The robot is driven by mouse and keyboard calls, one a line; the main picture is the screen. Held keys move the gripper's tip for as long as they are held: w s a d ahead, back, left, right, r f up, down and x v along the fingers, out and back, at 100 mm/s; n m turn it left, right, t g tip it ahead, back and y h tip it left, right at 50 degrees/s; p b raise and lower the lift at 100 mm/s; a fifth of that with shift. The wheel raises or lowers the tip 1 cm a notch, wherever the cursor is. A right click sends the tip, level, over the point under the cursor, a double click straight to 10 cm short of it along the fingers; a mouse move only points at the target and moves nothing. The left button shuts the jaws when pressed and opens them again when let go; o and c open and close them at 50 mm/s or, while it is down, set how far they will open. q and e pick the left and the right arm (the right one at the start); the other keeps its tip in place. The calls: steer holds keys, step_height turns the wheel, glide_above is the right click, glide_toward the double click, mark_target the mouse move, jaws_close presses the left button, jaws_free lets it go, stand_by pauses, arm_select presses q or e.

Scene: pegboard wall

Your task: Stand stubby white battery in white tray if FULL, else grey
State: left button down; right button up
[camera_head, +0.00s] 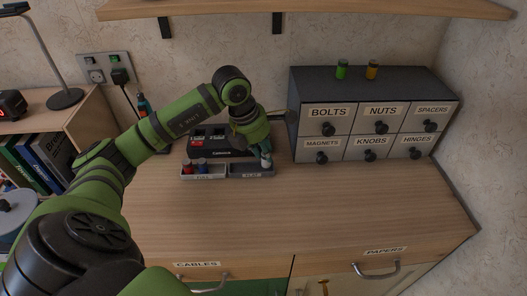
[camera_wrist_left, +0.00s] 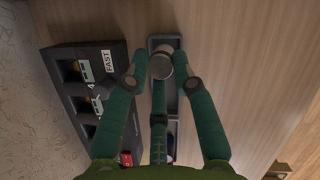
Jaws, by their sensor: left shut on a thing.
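The stubby white battery (camera_wrist_left: 160,66) shows its round pale end in the left wrist view, between the fingers of my left gripper (camera_wrist_left: 162,80). My left gripper is shut on it, over the grey tray (camera_wrist_left: 153,44). In the head view my left gripper (camera_head: 265,158) is at the right part of the grey tray (camera_head: 250,174); its fingers mostly hide the battery. Whether the battery touches the tray floor I cannot tell. The white tray (camera_head: 203,176) sits just left of the grey one and holds a red and a blue battery. My right gripper is not in view.
A black charger (camera_head: 215,143) stands directly behind the trays; it also shows in the left wrist view (camera_wrist_left: 95,80). A grey drawer cabinet (camera_head: 370,120) with a green and an orange battery on top stands to the right. The front of the desk is clear.

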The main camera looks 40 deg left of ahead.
arm_select(q)
steer(key=shift+f, duration=0.85)
steer(key=shift+f, duration=0.2)
steer(key=c, duration=1)
jaws_free()
steer(key=shift+r, duration=0.1)
steer(key=shift+r, duration=0.25)
steer(key=shift+s+a+r, duration=0.1)
steer(key=shift+r, duration=0.2)
steer(key=b+v, duration=0.1)
steer(key=v, duration=1)
